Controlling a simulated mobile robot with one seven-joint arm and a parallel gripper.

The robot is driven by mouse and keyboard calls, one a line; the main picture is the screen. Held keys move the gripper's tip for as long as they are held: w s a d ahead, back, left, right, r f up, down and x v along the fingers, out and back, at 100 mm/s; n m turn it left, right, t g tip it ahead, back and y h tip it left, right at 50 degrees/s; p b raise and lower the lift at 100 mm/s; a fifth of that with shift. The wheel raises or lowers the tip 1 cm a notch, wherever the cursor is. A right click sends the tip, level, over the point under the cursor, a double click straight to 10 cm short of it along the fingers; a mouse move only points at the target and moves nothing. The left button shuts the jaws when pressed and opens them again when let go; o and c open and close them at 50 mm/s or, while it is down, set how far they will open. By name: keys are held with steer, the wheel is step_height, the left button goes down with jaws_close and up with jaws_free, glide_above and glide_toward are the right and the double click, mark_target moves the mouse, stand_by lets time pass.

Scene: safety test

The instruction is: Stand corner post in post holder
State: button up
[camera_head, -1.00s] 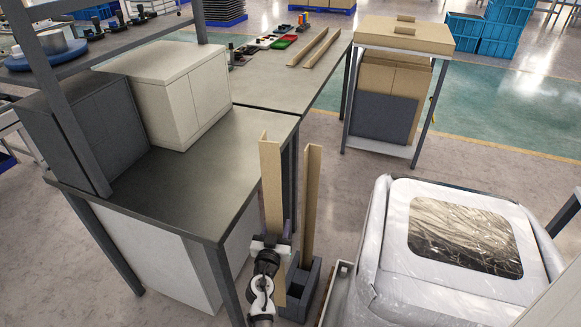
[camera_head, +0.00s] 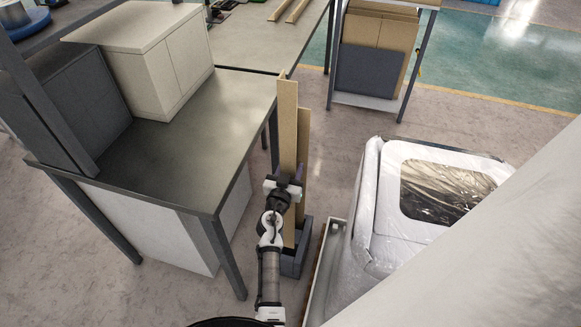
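A tall tan corner post (camera_head: 288,125) stands upright in the middle of the view, and my gripper (camera_head: 284,184) is closed around it partway up. My gripper's fingers are partly hidden by my wrist. The dark grey post holder (camera_head: 292,262) is on the floor just below. A second tan post (camera_head: 304,150) stands upright close behind the held one, to its right, and is partly covered by it. The held post's lower end reaches down to the holder, but I cannot tell whether it is inside a slot or in front of it.
A grey-topped workbench (camera_head: 190,150) with a white cabinet (camera_head: 150,65) is to the left. A plastic-wrapped load (camera_head: 390,210) stands to the right. Two more tan posts (camera_head: 297,10) lie on the far table (camera_head: 255,45). A pale surface blocks the lower right corner.

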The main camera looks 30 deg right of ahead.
step_height(320, 180, down, 18)
steer(key=b, duration=1.9)
steer(key=shift+r, duration=0.15)
steer(key=o, duration=1.7)
step_height(320, 180, up, 7)
steer(key=p, duration=0.5)
